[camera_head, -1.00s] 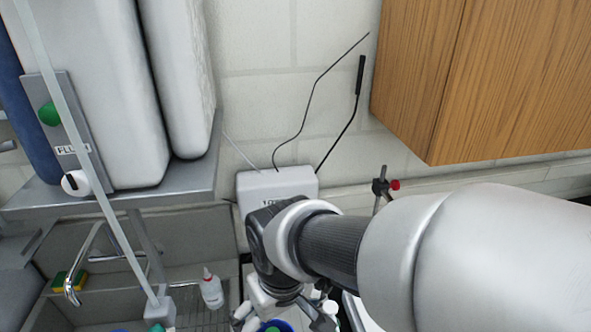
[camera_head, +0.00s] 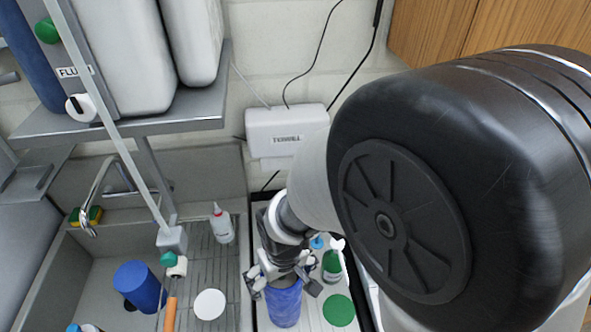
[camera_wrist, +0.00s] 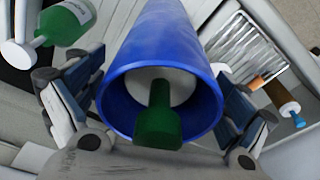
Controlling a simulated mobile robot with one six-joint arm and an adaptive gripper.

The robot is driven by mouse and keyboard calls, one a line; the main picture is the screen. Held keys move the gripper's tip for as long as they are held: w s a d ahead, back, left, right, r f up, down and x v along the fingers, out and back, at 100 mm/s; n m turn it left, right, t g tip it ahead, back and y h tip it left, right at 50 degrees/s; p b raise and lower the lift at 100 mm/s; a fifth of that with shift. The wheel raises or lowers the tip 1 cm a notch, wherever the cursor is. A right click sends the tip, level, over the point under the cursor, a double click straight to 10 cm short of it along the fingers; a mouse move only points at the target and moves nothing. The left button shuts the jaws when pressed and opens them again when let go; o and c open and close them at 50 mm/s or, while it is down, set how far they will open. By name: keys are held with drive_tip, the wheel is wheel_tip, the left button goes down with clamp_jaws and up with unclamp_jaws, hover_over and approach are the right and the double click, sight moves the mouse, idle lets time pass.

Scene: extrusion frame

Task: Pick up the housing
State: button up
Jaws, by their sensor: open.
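A blue open-topped cylinder, the likely housing (camera_head: 284,303), stands upright on the white surface right of the sink. In the wrist view the housing (camera_wrist: 155,45) is large and central, its round mouth facing the camera. A white disc (camera_wrist: 150,85) and a green knob-like part (camera_wrist: 158,122) show within the mouth, the green part overlapping its near rim. My gripper (camera_head: 285,285) is at the housing's top with its fingers spread on either side. In the wrist view my gripper (camera_wrist: 158,108) is open, with the housing between its fingers; contact cannot be told.
A green bottle (camera_head: 332,266) and a green disc (camera_head: 339,310) are close on the right. Another blue cylinder (camera_head: 140,285) is in the sink (camera_head: 95,265) at left. A white disc (camera_head: 209,304) and a white bottle (camera_head: 222,224) are on the drainboard. A white wall box (camera_head: 286,130) is behind.

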drive_tip(key=shift+w+f, duration=0.1)
drive_tip(key=shift+f, duration=0.35)
drive_tip(key=c, duration=1.9)
drive_tip(key=shift+c, duration=0.2)
drive_tip(key=shift+r, duration=0.1)
